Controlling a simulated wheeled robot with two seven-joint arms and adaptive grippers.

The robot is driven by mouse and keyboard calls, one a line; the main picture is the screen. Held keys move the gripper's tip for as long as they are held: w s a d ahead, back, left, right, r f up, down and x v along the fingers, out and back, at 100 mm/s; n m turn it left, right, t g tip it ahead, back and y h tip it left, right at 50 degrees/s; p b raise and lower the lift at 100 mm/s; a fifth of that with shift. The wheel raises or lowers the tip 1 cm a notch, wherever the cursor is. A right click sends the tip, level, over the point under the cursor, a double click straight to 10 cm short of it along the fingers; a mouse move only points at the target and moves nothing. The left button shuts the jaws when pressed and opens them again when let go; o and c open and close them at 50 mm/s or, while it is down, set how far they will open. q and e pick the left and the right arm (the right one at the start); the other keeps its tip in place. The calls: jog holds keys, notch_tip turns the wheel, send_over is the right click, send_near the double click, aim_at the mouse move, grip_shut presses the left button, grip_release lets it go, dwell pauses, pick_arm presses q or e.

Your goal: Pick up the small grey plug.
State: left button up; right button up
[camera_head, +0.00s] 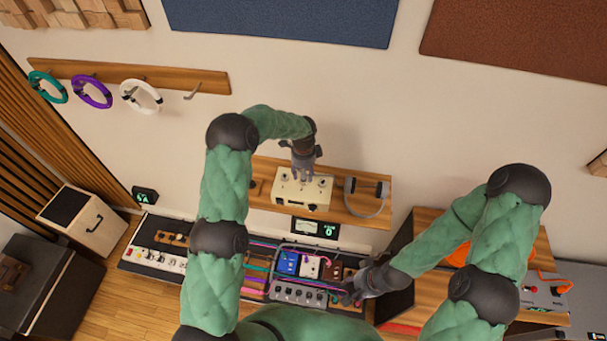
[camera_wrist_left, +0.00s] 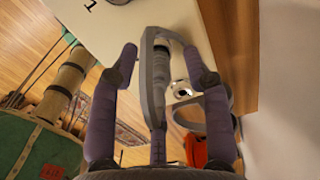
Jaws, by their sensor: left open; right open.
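I cannot single out the small grey plug with certainty in either view. My left gripper (camera_head: 303,174) is open, pointing down over the cream box (camera_head: 318,199) on the wall shelf. In the left wrist view its two dark purple fingers stand apart (camera_wrist_left: 160,52). A grey loop-shaped piece (camera_wrist_left: 150,90) and a dark ribbed cylinder (camera_wrist_left: 162,62) show between them; I cannot tell whether they touch the gripper. The cream box edge (camera_wrist_left: 112,28) lies beyond the fingertips. My right gripper (camera_head: 362,284) is open, low beside the pedalboard (camera_head: 137,254); its fingertips are hard to make out.
A grey pedal with knobs (camera_head: 298,293) and coloured cables lie on the pedalboard. A wooden cabinet (camera_head: 400,300) stands right of it.

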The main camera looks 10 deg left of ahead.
pick_arm(q)
jog(key=shift+s, duration=0.1)
jog(key=shift+f, duration=0.1)
grip_shut()
dwell(0.3)
jog(key=shift+r+b, duration=0.5)
jog(key=shift+r, duration=0.25)
jog(key=s+d+r+b, duration=0.1)
jog(key=s+r+b, duration=0.3)
jog(key=s+r, duration=0.7)
jog(key=s, duration=0.3)
jog(key=shift+r+b, duration=0.3)
jog(key=shift+b, duration=0.05)
